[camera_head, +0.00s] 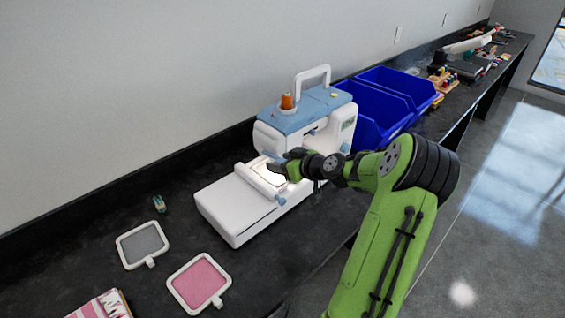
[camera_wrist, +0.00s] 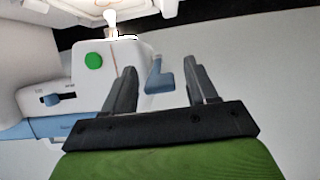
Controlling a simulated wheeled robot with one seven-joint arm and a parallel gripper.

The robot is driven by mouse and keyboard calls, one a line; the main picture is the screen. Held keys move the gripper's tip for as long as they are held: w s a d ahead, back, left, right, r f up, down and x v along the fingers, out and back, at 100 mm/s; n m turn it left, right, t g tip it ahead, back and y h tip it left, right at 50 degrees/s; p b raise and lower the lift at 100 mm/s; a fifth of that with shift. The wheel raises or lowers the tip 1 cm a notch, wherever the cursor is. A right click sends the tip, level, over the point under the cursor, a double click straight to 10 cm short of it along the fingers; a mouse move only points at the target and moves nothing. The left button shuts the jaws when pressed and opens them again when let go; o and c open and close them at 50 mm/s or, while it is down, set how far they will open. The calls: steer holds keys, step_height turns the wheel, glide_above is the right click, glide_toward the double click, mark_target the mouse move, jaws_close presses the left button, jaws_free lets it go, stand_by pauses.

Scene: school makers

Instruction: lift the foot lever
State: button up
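The sewing machine (camera_head: 322,118), white with a blue top, stands on the dark counter; its white body also fills the left of the wrist view (camera_wrist: 90,85). A blue lever (camera_wrist: 158,77), which I take for the foot lever, juts from the machine's edge in the wrist view. My gripper (camera_wrist: 162,72) is open, with one dark finger on each side of the lever and a gap to both. In the head view my gripper (camera_head: 277,167) is beside the sewing head, above the white bed; the lever cannot be made out there.
An orange spool (camera_head: 287,102) stands on top of the machine. Blue bins (camera_head: 400,92) sit behind it to the right. A grey-filled hoop (camera_head: 142,245), a pink-filled hoop (camera_head: 199,283) and a small green item (camera_head: 159,204) lie on the counter at left.

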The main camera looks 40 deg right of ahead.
steer(key=v, duration=1.5)
steer(key=shift+s+p, duration=0.35)
steer(key=shift+p, duration=0.1)
steer(key=shift+r, duration=0.15)
steer(key=w+a+n+g, duration=0.2)
steer(key=a+g, duration=0.5)
steer(key=a, duration=1.5)
steer(key=s+a+r+m, duration=0.1)
steer(key=s+a, duration=0.3)
steer(key=s, duration=0.3)
steer(key=s+a+r+m, duration=0.1)
steer(key=s+a+r, duration=0.1)
steer(key=s+a, duration=0.2)
steer(key=s, duration=0.2)
steer(key=shift+s+a+r+p, duration=0.2)
steer(key=shift+s+r+p, duration=0.1)
steer(key=shift+s+p, duration=0.05)
